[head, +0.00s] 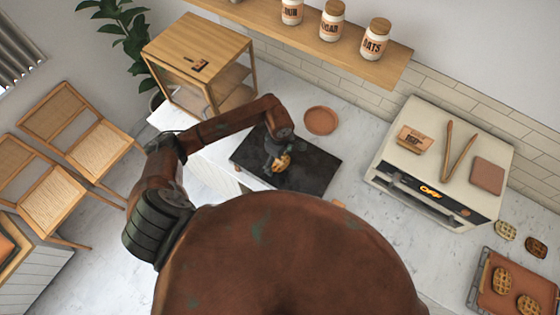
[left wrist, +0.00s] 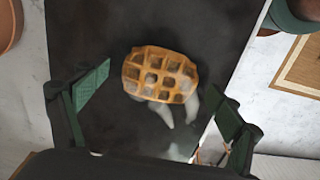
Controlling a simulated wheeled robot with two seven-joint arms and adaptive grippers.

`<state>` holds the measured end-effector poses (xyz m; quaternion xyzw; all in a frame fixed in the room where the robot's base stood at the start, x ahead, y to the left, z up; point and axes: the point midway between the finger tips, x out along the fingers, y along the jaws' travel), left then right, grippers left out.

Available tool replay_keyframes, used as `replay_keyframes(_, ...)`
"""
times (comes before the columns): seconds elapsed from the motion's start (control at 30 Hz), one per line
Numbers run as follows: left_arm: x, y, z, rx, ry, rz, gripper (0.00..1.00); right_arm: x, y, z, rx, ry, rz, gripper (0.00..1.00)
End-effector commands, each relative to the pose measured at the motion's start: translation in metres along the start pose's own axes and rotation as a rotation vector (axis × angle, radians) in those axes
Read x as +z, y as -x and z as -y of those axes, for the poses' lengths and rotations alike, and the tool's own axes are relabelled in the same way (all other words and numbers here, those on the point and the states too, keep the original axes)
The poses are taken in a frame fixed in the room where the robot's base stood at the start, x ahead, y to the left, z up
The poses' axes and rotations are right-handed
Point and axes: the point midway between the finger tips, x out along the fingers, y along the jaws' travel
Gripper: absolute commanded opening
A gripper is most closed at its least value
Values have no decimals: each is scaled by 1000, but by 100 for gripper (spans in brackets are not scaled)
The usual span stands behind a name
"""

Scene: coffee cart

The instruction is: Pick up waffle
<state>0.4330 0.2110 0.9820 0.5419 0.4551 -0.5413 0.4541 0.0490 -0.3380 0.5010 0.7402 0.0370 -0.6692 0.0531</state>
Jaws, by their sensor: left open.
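A golden waffle (head: 283,162) lies on the dark slab (head: 313,183) on the counter. In the left wrist view the waffle (left wrist: 160,75) sits between and just beyond my two spread fingers, with the dark slab bare around it. My left gripper (head: 275,158) is over the slab, right at the waffle in the head view. In the left wrist view my left gripper (left wrist: 165,95) is open, its green pads apart from the waffle on both sides. A grey shape beside the waffle is unclear. My right gripper is not in view.
A terracotta plate (head: 321,120) sits behind the slab. A wooden cabinet (head: 200,60) stands at the back left. A cream oven (head: 440,165) with tongs on top is to the right. A tray (head: 515,285) with more waffles is at the far right.

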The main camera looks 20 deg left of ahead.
Motion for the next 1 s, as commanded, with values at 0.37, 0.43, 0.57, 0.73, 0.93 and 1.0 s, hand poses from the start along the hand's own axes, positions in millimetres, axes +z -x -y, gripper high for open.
replay_keyframes(0.37,0,0,0,0,0,1,67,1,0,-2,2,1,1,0)
replay_keyframes(0.43,0,0,0,0,0,1,62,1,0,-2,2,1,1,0)
replay_keyframes(0.57,0,1,0,0,0,1,53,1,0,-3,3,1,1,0)
replay_keyframes(0.73,0,1,0,0,0,1,42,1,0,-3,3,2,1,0)
replay_keyframes(0.93,0,1,0,1,-1,1,42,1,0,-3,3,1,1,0)
replay_keyframes(1.0,0,2,0,1,-1,1,42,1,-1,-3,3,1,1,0)
